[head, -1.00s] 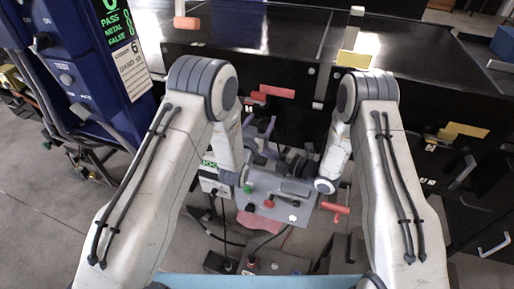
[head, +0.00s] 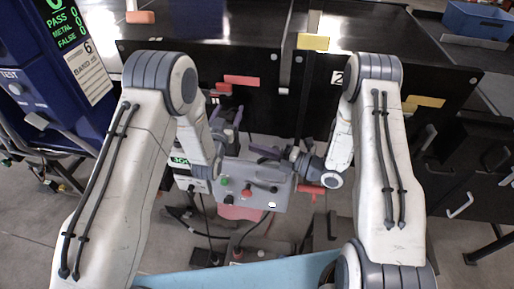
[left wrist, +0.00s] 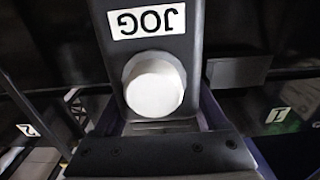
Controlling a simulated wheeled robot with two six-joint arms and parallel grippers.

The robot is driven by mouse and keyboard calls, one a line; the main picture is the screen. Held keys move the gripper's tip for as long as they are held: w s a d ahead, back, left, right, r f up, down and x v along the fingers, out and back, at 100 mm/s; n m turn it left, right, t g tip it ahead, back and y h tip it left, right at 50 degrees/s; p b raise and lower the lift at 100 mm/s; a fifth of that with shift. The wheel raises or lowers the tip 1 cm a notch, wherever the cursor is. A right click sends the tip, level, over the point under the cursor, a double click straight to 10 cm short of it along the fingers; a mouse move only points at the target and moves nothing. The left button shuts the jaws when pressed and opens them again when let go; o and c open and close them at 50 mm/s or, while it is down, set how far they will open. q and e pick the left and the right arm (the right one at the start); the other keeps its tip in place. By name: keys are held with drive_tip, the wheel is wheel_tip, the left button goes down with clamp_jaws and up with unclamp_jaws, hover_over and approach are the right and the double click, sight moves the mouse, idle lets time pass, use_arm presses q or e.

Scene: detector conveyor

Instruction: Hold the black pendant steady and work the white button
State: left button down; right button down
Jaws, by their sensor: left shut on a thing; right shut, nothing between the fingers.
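In the left wrist view the black pendant (left wrist: 194,55) fills the upper middle, with an upside-down "JOG" label. Its round white button (left wrist: 154,86) faces the camera and nothing covers it. My left gripper (head: 228,124) is shut on the pendant, and its purple fingers show on either side of it in the left wrist view. My right gripper (head: 262,154) is shut and empty. It points left, below and right of the left gripper, in front of the grey control box.
The grey control box (head: 241,175) has green, red and black controls and stands below both grippers. A red handle (head: 311,190) is at its right. The black conveyor panel (head: 260,62) is behind. The blue detector cabinet (head: 55,125) stands at left. Cables hang below the box.

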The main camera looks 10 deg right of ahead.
use_arm(q)
drive_tip(key=shift+a+f, duration=0.1)
drive_tip(key=shift+f, duration=0.2)
unclamp_jaws()
drive_tip(key=shift+r, duration=0.15)
drive_tip(key=shift+s, duration=0.1)
